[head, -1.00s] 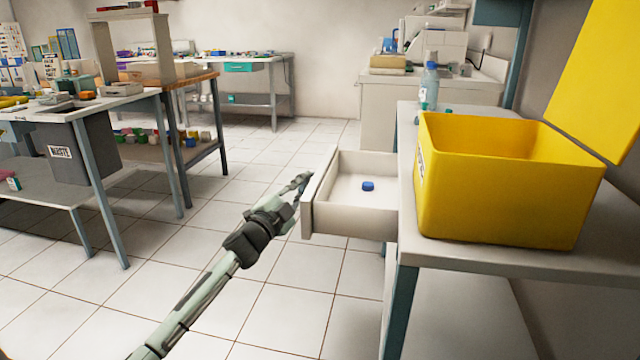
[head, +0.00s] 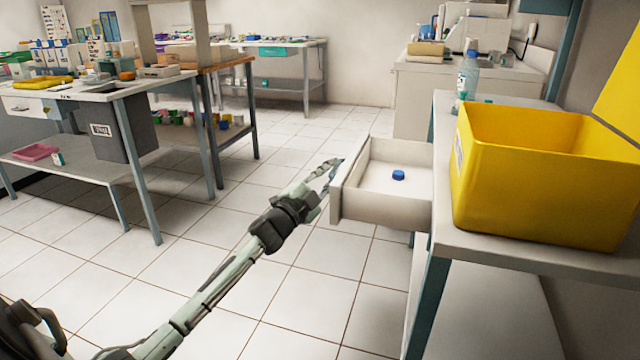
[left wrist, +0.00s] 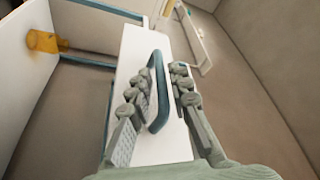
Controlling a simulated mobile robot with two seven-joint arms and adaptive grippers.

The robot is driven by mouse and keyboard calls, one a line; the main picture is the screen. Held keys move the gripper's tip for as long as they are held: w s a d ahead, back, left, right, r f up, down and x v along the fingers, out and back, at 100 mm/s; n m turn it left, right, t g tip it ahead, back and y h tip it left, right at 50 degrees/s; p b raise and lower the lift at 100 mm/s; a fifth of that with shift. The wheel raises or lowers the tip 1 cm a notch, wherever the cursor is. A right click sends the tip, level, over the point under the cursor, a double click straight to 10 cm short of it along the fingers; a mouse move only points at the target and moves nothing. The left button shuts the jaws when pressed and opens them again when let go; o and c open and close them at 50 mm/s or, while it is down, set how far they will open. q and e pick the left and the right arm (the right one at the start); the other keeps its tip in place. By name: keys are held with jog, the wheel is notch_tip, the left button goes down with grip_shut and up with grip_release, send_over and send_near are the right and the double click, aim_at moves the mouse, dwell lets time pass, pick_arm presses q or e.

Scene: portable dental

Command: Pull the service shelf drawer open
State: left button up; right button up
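The service shelf drawer (head: 385,209) is pulled out to the left from under the shelf top, and its inside shows. A small blue cap (head: 398,175) lies in it. My left gripper (head: 328,175) is at the drawer's front, its fingers spread apart. In the left wrist view the white drawer front (left wrist: 133,55) carries a blue bar handle (left wrist: 157,92). The fingers of my left gripper (left wrist: 160,95) stand on either side of this handle, with gaps showing, so they do not look closed on it. My right gripper is not in view.
A yellow bin (head: 540,190) stands on the shelf top above the drawer, with a clear bottle (head: 467,77) behind it. A workbench (head: 130,88) with a grey waste bin (head: 118,140) stands at the left. The tiled floor between is clear.

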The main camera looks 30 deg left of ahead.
pick_arm(q)
jog(key=v, duration=1)
jog(key=shift+s, duration=0.4)
jog(key=shift+f, duration=0.2)
